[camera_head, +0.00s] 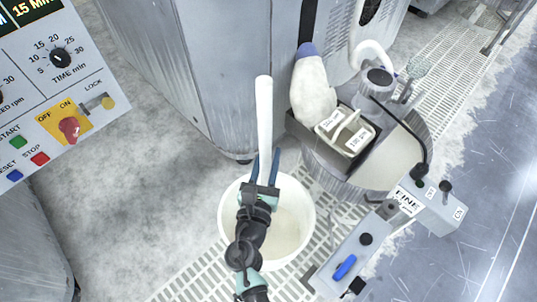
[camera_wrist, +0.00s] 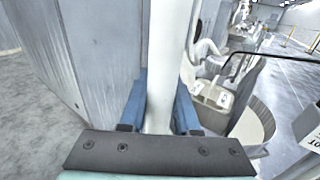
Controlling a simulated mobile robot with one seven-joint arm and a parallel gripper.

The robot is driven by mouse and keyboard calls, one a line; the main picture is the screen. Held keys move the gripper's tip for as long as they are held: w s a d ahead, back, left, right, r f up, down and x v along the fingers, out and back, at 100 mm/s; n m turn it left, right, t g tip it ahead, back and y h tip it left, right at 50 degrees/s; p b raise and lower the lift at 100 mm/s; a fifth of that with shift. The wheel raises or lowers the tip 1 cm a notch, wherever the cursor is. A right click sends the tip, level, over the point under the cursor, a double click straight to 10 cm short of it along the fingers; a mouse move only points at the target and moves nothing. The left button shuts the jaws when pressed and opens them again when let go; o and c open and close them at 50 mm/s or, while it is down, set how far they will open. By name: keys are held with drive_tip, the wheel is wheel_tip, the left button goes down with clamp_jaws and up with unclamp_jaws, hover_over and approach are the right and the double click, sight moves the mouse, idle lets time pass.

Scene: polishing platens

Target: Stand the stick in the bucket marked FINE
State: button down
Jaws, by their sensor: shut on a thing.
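The stick (camera_head: 264,115) is a plain white rod. My gripper (camera_head: 265,168), with blue fingers, is shut on it. In the head view the stick points up the picture from the fingers, and its other end is hidden behind the gripper. In the wrist view the stick (camera_wrist: 168,60) runs between the blue fingers (camera_wrist: 160,105). A white round bucket (camera_head: 308,222) stands on the floor grating and appears below my gripper in the picture; I cannot tell the height between them. No marking shows on its visible side.
A round metal basin (camera_head: 415,125) with a bottle (camera_head: 312,92) and a labelled caddy stands right of the bucket. A grey box with a blue lever (camera_head: 345,267) is at lower right. A grey cabinet (camera_head: 225,70) stands behind. A control panel (camera_head: 60,80) is at left. Bare floor lies left of the bucket.

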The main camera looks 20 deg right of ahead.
drive_tip(key=shift+f, duration=0.25)
drive_tip(key=c, duration=0.6)
unclamp_jaws()
drive_tip(key=shift+o, duration=0.2)
drive_tip(key=shift+s, duration=0.1)
drive_tip(key=p+v, duration=0.2)
drive_tip(key=v, duration=1)
drive_tip(key=shift+s+a, duration=0.3)
